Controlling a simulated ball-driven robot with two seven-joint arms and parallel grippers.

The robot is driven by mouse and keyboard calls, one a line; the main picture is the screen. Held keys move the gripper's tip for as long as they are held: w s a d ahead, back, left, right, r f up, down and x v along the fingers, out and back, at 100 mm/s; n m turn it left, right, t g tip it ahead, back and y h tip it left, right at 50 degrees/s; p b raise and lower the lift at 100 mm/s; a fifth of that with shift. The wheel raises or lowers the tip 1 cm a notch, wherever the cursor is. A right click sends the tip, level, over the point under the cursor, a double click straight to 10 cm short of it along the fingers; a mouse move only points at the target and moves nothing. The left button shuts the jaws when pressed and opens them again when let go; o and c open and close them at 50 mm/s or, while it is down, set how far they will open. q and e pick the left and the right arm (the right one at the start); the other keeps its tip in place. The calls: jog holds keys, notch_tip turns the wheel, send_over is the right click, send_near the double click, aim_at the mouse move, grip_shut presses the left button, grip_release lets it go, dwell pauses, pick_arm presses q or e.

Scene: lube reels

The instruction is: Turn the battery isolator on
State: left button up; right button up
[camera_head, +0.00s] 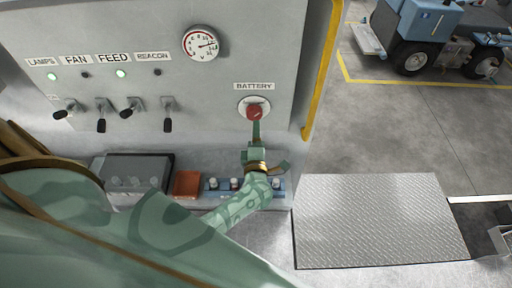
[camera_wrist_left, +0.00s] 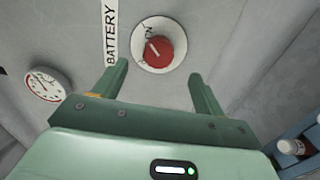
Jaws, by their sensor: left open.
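The battery isolator is a red round knob (camera_head: 254,112) on a pale round plate, below the BATTERY label (camera_head: 254,86) on the grey panel. In the left wrist view the knob (camera_wrist_left: 158,50) has a small white mark, and lettering that looks like ON shows on the plate beside it. My left gripper (camera_head: 257,128) is just below the knob in the head view. In the wrist view its two fingers (camera_wrist_left: 160,78) are open and spread, with the knob ahead of and between their tips. I see no contact with the knob. My right gripper is not in view.
A dial gauge (camera_head: 201,43) and several black toggle switches (camera_head: 102,115) are on the panel to the left. Below are a dark battery box (camera_head: 131,175), an orange block (camera_head: 187,183) and a blue tray of bottles (camera_head: 277,187). A yellow rail (camera_head: 322,75) edges the panel at right.

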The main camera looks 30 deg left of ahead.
pick_arm(q)
jog(key=p+v, duration=0.1)
jog(key=v, duration=0.7)
jog(key=shift+w, duration=0.15)
jog(key=d+f+m+h, duration=0.6)
jog(key=f+m+h, duration=0.1)
jog(key=m, duration=0.3)
jog(key=s+d+f+m+g+h+b, duration=0.1)
jog(key=s+f+m+g+h+b, duration=0.25)
jog(key=f, duration=0.75)
jog(key=s+d+f+m+g+h+b, duration=0.1)
jog(key=s+d+f+m+g+b, duration=0.1)
jog(key=s+f+m+b, duration=0.6)
jog(key=s+a+f+m+g+y+b, duration=0.1)
jog(key=s+a+f+m+g+b, duration=0.2)
jog(key=s+f+b, duration=0.5)
jog(key=s+a+f+m+g+y+b, duration=0.1)
jog(key=s+a+f+m+g+b, duration=0.2)
jog(key=s+f, duration=1.6)
jog(key=a+f+g+b, duration=0.3)
jog(key=a+f+b, duration=0.1)
jog(key=f+b, duration=0.1)
jog(key=shift+s+f, duration=0.3)
jog(key=shift+f, duration=0.2)
